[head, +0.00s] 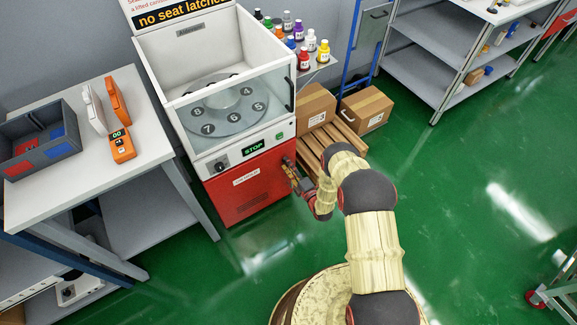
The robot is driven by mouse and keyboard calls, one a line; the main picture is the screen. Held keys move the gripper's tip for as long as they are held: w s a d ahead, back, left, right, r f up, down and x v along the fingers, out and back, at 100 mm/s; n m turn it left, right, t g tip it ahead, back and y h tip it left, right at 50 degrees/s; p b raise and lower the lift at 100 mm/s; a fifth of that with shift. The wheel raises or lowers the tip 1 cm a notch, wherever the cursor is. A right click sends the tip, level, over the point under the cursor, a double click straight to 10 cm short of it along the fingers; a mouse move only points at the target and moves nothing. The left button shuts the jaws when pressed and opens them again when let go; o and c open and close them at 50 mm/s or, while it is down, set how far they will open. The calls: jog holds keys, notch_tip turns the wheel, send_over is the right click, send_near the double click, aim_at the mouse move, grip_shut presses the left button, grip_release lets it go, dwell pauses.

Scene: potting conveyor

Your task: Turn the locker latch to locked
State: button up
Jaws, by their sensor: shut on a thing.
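The red locker (245,190) is the lower part of the white machine in the head view, with a small white label (246,177) too small to read surely. My gripper (289,164) is at the upper right edge of the locker's front, reaching in from the right. It is shut on the locker latch, which its fingers mostly hide. I cannot tell which way the latch is turned.
The white machine (217,158) has a numbered turntable (224,106) behind clear panels and a display reading STOP (253,149). Cardboard boxes (316,106) and a wooden pallet (333,141) stand behind my arm. A table (140,150) is at left. Green floor is open at right.

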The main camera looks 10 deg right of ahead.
jog(key=shift+f, duration=0.1)
jog(key=o, duration=1.1)
jog(key=shift+o, duration=0.3)
jog(key=v, duration=1.2)
